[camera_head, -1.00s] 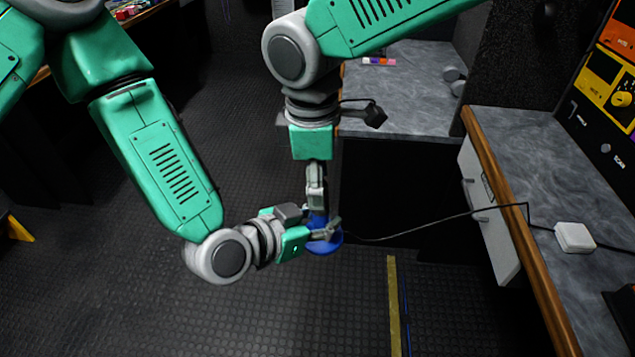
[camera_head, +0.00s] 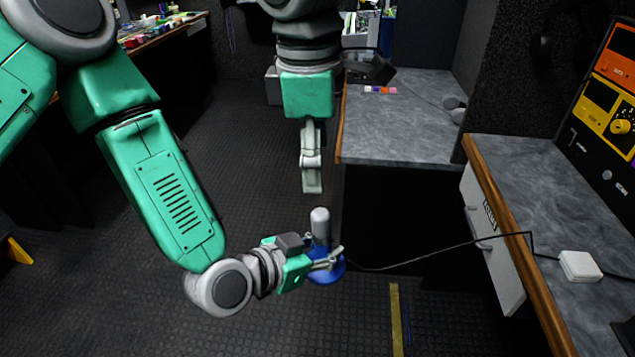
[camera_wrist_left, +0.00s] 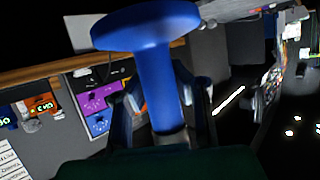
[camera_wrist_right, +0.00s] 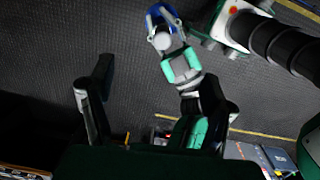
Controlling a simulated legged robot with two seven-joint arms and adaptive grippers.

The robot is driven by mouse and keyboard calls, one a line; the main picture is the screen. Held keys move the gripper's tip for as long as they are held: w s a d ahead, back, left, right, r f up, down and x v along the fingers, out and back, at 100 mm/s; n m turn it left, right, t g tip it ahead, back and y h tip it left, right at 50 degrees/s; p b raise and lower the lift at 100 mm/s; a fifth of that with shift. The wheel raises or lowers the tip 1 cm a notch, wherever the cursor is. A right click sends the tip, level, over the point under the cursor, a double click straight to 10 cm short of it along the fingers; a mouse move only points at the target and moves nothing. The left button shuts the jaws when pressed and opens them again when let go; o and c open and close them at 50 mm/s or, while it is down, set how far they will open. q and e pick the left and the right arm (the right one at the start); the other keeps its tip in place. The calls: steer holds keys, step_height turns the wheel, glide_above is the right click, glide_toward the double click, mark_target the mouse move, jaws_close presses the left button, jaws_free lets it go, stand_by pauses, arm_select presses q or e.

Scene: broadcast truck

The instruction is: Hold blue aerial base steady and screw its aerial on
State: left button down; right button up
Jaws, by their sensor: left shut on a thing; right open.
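The blue aerial base (camera_head: 327,270) is held in the air over the floor by my left gripper (camera_head: 322,260), which is shut on it. In the left wrist view its blue disc and stem (camera_wrist_left: 157,80) lie between the fingers. A grey, round-topped aerial (camera_head: 320,222) stands upright on the base; whether it is fully seated cannot be told. My right gripper (camera_head: 312,185) is above the aerial, pointing down, empty and apart from it. In the right wrist view its fingers are spread (camera_wrist_right: 152,92), with the aerial top (camera_wrist_right: 162,40) and blue base (camera_wrist_right: 160,13) ahead.
A thin black cable (camera_head: 440,250) runs by the base to a white box (camera_head: 580,266) on the right counter (camera_head: 540,180). Another counter (camera_head: 400,120) stands behind. The floor below is mostly clear.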

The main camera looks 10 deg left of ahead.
steer(key=shift+r, duration=0.85)
steer(key=shift+f, duration=0.1)
arm_select(q)
steer(key=shift+w, duration=0.1)
arm_select(e)
steer(key=s+d+f+m+g+y, duration=0.1)
steer(key=s+d+f+m, duration=0.3)
steer(key=f, duration=0.6)
steer(key=d+f+m+y, duration=0.15)
steer(key=d+f, duration=0.35)
steer(key=f, duration=0.6)
steer(key=s+d+f+m+g+y, duration=0.15)
steer(key=d+f+m, duration=0.3)
steer(key=f, duration=0.55)
arm_select(q)
steer(key=shift+d, duration=0.1)
arm_select(e)
steer(key=s+d+f+m+t+h, duration=0.1)
steer(key=s+d+f+m, duration=0.3)
steer(key=s+d, duration=0.5)
steer(key=s+d+f+m+t+h, duration=0.1)
steer(key=s+d+f+m, duration=0.3)
steer(key=s+d, duration=0.4)
steer(key=d+f+h, duration=0.1)
steer(key=d, duration=0.5)
steer(key=shift+s+m, duration=0.35)
steer(key=shift+m, duration=0.05)
steer(key=shift+w+t, duration=0.2)
steer(key=shift+t, duration=0.05)
